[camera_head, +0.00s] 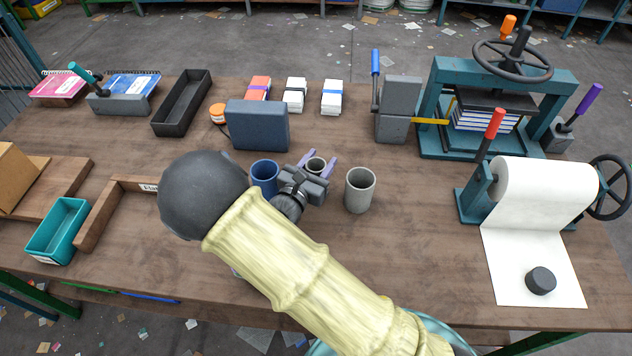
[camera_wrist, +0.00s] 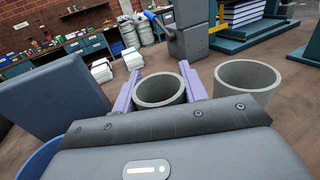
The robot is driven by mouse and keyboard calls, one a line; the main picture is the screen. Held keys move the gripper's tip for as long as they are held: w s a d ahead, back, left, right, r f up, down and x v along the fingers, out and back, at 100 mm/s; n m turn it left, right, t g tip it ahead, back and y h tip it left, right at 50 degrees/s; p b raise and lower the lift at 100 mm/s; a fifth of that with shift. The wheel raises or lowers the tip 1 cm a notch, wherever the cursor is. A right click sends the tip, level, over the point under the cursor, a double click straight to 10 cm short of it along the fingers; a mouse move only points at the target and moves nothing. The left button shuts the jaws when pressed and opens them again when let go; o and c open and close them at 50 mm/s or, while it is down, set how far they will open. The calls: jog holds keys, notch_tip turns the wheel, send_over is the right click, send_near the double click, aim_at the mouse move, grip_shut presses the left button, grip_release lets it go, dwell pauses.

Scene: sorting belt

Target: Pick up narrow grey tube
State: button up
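The narrow grey tube (camera_head: 315,165) stands upright, its open top showing between the two purple fingers of my gripper (camera_head: 319,160). In the wrist view the tube (camera_wrist: 160,91) sits between the fingers (camera_wrist: 161,72), one close along each side. I cannot tell whether the fingers press on it or only flank it. The tube's lower part is hidden by my gripper. A wider grey tube (camera_head: 360,190) stands to the right, apart from the gripper, and also shows in the wrist view (camera_wrist: 247,77).
A blue cup (camera_head: 265,176) stands just left of my gripper. A dark blue box (camera_head: 258,126) is behind it. A grey block with a blue lever (camera_head: 398,108) and a teal press (camera_head: 436,137) stand behind right. A paper roll (camera_head: 543,190) is at right. Table ahead of the wide tube is bare.

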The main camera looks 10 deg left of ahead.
jog(key=shift+c, duration=0.7)
notch_tip(320, 180, up, 10)
dwell(0.6)
